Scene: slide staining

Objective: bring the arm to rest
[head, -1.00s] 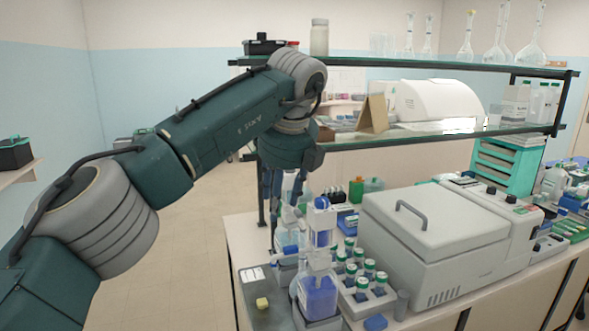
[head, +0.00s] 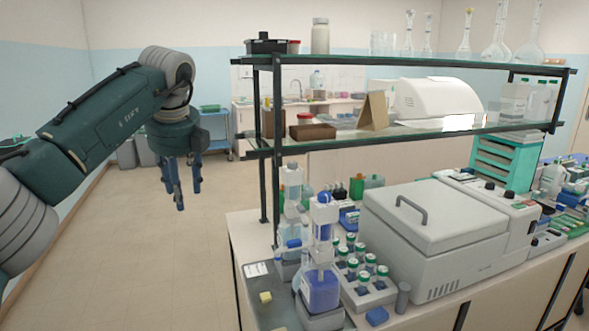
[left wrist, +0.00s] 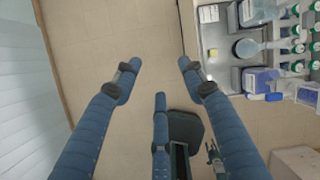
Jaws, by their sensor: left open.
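My left gripper (head: 182,188) hangs at the left of the head view, fingers pointing down, over open floor and clear of the bench. It is open and empty. In the left wrist view its blue fingers (left wrist: 157,90) are spread apart with only bare floor between and beyond their tips. My left arm comes in from the left edge of the head view. My right gripper does not show in either view.
The bench with a grey lidded machine (head: 435,228), a rack of green-capped bottles (head: 378,293) and blue-liquid bottles (head: 320,288) stands to the right. A glass shelf unit (head: 400,132) rises behind. A blue cart (head: 208,152) stands farther back. Floor (head: 140,260) is free around the gripper.

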